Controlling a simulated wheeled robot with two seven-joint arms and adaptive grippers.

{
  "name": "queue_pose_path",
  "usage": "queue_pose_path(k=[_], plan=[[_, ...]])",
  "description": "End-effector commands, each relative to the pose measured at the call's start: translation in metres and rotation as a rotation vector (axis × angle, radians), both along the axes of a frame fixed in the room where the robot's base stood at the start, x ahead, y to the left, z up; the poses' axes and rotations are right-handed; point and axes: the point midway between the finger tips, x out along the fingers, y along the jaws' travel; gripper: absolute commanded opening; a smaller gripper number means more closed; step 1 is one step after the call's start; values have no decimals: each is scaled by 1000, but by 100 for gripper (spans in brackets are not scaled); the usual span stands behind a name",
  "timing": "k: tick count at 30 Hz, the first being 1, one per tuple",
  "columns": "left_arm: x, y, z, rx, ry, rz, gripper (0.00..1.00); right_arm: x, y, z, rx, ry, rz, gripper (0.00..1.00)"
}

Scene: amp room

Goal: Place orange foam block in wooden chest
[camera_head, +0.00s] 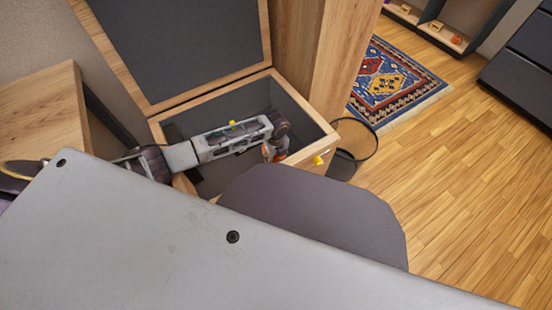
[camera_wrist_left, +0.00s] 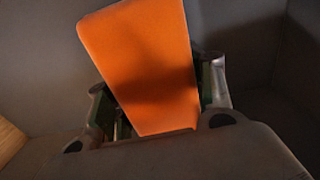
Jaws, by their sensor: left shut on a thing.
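The wooden chest (camera_head: 307,112) stands open in the head view, its lid tilted up at the back and its inside lined dark grey. My left arm reaches over the chest, and my left gripper (camera_head: 276,150) points down at the opening near the right side. It is shut on the orange foam block (camera_wrist_left: 140,62), which stands out between the fingers in the left wrist view. Only a small orange part shows in the head view (camera_head: 281,155). Grey walls surround the block in the wrist view. Whether the block touches the chest floor cannot be told. My right gripper is out of view.
A black bin (camera_head: 354,155) stands just right of the chest. A wooden table (camera_head: 40,110) is at the left. A patterned rug (camera_head: 392,82), a low shelf (camera_head: 440,38) and a dark cabinet (camera_head: 525,65) lie farther right. The wooden floor at right is clear.

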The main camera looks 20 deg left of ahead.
Motion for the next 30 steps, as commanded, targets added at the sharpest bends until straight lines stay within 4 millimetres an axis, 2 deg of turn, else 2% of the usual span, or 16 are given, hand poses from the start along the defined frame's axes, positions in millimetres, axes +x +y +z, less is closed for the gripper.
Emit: queue_pose_path(k=[11, 12, 16, 30], plan=[[0, 0, -2, 0, 0, 0, 30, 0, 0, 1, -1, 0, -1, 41], [0, 0, -2, 0, 0, 0, 57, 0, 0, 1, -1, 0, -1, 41], [0, 0, -2, 0, 0, 0, 73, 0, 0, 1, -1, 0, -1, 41], [0, 0, 1, 1, -1, 0, 74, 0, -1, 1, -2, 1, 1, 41]])
